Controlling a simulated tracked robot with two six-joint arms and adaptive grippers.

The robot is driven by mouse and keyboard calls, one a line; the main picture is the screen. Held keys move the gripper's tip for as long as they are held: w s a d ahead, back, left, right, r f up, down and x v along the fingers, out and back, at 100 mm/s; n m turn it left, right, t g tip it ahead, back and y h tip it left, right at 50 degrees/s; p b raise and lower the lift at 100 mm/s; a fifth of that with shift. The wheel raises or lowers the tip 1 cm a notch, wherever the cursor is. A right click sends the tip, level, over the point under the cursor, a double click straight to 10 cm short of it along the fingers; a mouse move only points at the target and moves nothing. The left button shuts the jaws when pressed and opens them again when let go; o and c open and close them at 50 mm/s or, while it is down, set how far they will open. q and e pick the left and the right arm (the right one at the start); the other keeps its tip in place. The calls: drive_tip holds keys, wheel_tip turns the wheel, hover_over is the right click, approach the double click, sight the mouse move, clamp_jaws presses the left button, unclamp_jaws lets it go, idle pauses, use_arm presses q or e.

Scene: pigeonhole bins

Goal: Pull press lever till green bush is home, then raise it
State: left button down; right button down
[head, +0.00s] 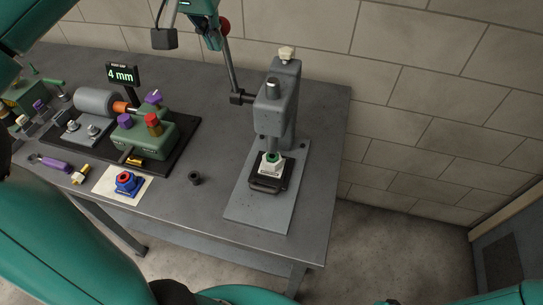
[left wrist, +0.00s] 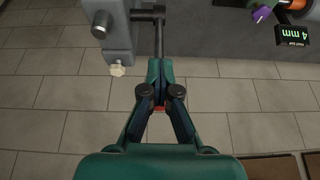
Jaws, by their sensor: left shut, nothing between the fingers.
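The grey press (head: 275,105) stands upright on its plate at the right of the bench. Its dark lever (head: 231,72) rises from a pivot at the press's left side to a red knob (head: 224,26). The green bush (head: 273,156) sits at the top of a white block (head: 270,167) below the ram. I cannot tell how deep it is. My left gripper (head: 214,42) is shut beside the upper lever. In the left wrist view, its fingertips (left wrist: 158,62) overlap the lever rod (left wrist: 160,38), and a bit of red shows between the fingers. My right gripper is not in view.
A green fixture (head: 145,137) with purple and red knobs stands left of the press. A display (head: 122,75) reads 4 mm. A blue part (head: 127,182) lies on a white card, and a small black cylinder (head: 195,178) stands near the press plate. A block wall is behind.

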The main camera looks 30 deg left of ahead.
use_arm(q)
drive_tip(key=shift+w+a+r+t, duration=0.2)
drive_tip(key=shift+w+r+t, duration=0.1)
drive_tip(key=shift+w+r, duration=0.2)
drive_tip(key=shift+w+a+r+t, duration=0.15)
drive_tip(key=shift+w+r+t, duration=0.2)
drive_tip(key=shift+w, duration=0.25)
drive_tip(key=c, duration=1.2)
unclamp_jaws()
drive_tip(key=shift+c, duration=0.2)
drive_tip(key=shift+o, duration=1.4)
drive_tip(key=shift+r, duration=0.25)
drive_tip(key=shift+o, duration=1)
drive_tip(key=shift+s+a+r+p, duration=0.1)
drive_tip(key=shift+a+r+p, duration=0.15)
drive_tip(key=shift+p, duration=0.25)
drive_tip(key=shift+w+d+r+p, duration=0.15)
drive_tip(key=shift+w+r+p, duration=0.45)
drive_tip(key=shift+p, duration=0.2)
drive_tip(key=v, duration=1.5)
drive_tip(key=shift+d+p, duration=0.25)
drive_tip(key=shift+p, duration=0.15)
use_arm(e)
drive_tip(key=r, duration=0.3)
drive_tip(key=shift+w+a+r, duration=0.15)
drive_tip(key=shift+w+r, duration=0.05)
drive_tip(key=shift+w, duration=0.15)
use_arm(q)
drive_tip(key=shift+g, duration=0.25)
